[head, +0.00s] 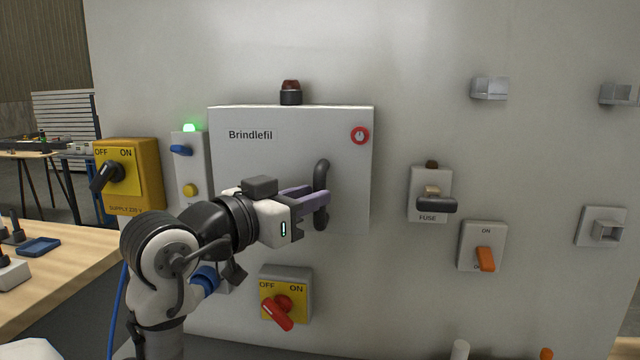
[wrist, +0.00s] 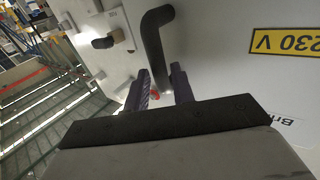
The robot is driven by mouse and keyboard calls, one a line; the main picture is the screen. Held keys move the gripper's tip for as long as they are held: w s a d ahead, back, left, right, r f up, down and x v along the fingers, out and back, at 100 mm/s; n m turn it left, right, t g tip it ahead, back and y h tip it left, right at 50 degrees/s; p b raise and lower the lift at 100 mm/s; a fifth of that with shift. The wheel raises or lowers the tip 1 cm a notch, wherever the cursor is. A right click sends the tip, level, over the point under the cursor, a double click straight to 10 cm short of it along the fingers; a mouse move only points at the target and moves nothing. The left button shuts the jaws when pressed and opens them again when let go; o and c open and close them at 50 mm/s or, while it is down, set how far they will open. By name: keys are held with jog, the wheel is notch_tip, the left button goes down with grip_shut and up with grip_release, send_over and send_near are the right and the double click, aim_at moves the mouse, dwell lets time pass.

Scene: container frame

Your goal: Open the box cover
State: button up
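The grey box cover (head: 295,140), labelled "Brindlefil", sits flat on its box on the wall panel and looks shut. A dark upright bar handle (head: 321,172) is on its right side. In the wrist view the handle (wrist: 154,45) runs down between my two fingers. My gripper (head: 315,200) is at the handle's middle, with purple fingers around it. The fingers (wrist: 160,82) look apart, with a small gap showing beside the handle. A red round lock or knob (head: 360,135) is at the cover's upper right. The cover's lower left is hidden behind my arm.
A fuse holder (head: 429,196) and an orange-handled switch (head: 481,247) are right of the box. A yellow supply switch (head: 130,175) and a narrow control box (head: 189,165) with a green light are left. A red-handled switch (head: 285,298) is below. A wooden bench (head: 75,260) stands at left.

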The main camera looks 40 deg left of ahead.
aim_at(320, 216)
jog(key=shift+w, duration=1.55)
jog(key=shift+c, duration=0.3)
grip_shut()
